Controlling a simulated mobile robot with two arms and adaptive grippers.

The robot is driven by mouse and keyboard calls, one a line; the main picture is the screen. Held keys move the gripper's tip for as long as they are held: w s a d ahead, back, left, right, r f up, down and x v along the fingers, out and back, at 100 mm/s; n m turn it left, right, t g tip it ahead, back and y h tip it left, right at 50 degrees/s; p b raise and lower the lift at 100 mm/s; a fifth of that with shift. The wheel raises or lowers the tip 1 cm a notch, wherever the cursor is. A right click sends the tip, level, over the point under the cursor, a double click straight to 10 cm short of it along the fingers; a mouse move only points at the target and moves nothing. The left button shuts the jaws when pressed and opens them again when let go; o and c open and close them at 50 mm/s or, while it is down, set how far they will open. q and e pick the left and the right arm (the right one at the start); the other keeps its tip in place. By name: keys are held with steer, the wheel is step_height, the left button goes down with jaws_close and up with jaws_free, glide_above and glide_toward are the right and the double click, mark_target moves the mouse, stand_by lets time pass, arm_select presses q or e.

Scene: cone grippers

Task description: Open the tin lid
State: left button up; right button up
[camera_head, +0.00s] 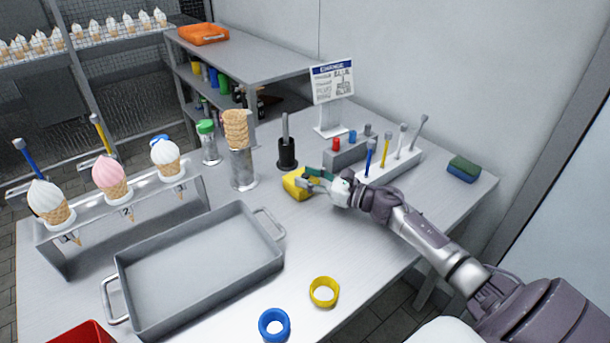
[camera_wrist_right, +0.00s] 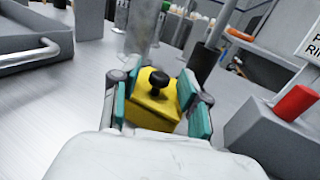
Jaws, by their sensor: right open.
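The tin is a small yellow box (camera_head: 298,185) standing on the metal table, in the middle of the head view. In the right wrist view its yellow top (camera_wrist_right: 157,101) carries a black knob (camera_wrist_right: 158,80). My right gripper (camera_head: 318,181) is at the tin, reaching in from the right. In the right wrist view its teal finger pads (camera_wrist_right: 160,105) stand on either side of the tin. They are open, and whether they touch it I cannot tell. The lid looks seated on the tin. My left gripper is not in view.
A grey tray (camera_head: 200,262) fills the left of the table. A cone holder (camera_head: 243,168) and a black stand (camera_head: 287,152) are behind the tin. A tool rack (camera_head: 392,166) and a sign (camera_head: 333,85) stand close to my right gripper.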

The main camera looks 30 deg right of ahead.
steer(key=shift+w+a, duration=0.25)
steer(key=shift+w, duration=0.3)
jaws_close()
